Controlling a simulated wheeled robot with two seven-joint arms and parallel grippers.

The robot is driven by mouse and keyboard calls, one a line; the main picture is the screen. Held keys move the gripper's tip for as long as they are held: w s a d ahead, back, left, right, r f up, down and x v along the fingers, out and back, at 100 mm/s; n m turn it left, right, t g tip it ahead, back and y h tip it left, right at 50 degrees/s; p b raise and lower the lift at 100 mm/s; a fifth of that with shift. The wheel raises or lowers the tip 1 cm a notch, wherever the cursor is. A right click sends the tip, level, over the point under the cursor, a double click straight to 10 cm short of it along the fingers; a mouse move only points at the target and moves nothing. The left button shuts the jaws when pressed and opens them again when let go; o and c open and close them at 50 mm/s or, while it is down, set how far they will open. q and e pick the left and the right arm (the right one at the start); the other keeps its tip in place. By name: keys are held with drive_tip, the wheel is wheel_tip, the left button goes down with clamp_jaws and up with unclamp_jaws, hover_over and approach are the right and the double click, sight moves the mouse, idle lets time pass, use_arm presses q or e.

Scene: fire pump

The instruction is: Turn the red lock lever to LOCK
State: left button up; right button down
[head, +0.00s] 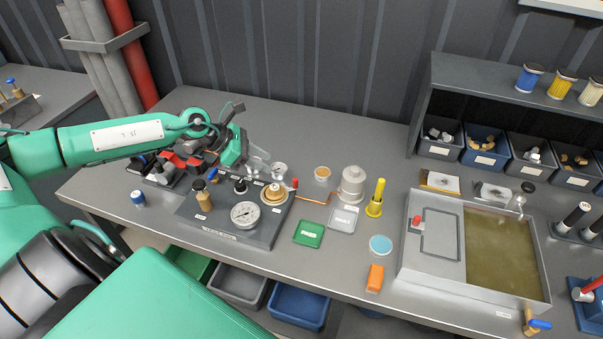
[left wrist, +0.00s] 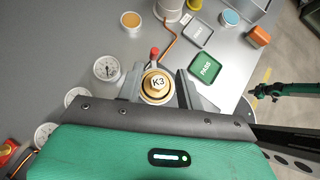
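The red lock lever (head: 295,183) sticks out on the right of a round brass cap (head: 274,194) on the grey pump panel (head: 228,229). In the left wrist view, the red lever (left wrist: 154,53) is just above the cap marked K3 (left wrist: 157,85). My left gripper (head: 258,158) is above the panel, up and left of the cap. In the left wrist view its two fingers (left wrist: 158,88) are apart on either side of the cap, with nothing held; contact cannot be told. My right gripper is not in the head view; a distant green arm shows in the left wrist view.
A gauge (head: 244,215) and a brass valve (head: 202,196) stand on the panel. A bent copper rod (head: 313,199), green tray (head: 309,233), grey tray (head: 343,218) and orange-topped cup (head: 322,174) lie to the right. A water tank (head: 424,283) is farther right.

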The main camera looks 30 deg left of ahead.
sight(294, 179)
use_arm(q)
drive_tip(key=shift+y, duration=0.3)
drive_tip(key=p+x, duration=0.1)
drive_tip(key=x, duration=0.3)
drive_tip(key=p+x, duration=0.2)
drive_tip(key=x, duration=0.1)
drive_tip(key=p+x, duration=0.1)
drive_tip(key=x, duration=0.3)
drive_tip(key=shift+w+a+f+p, duration=0.15)
drive_tip(key=shift+f+p, duration=0.15)
drive_tip(key=shift+f, duration=0.25)
drive_tip(key=shift+w+d+f+m, duration=0.2)
drive_tip(key=shift+d+f+m, duration=0.1)
drive_tip(key=shift+f, duration=0.1)
clamp_jaws()
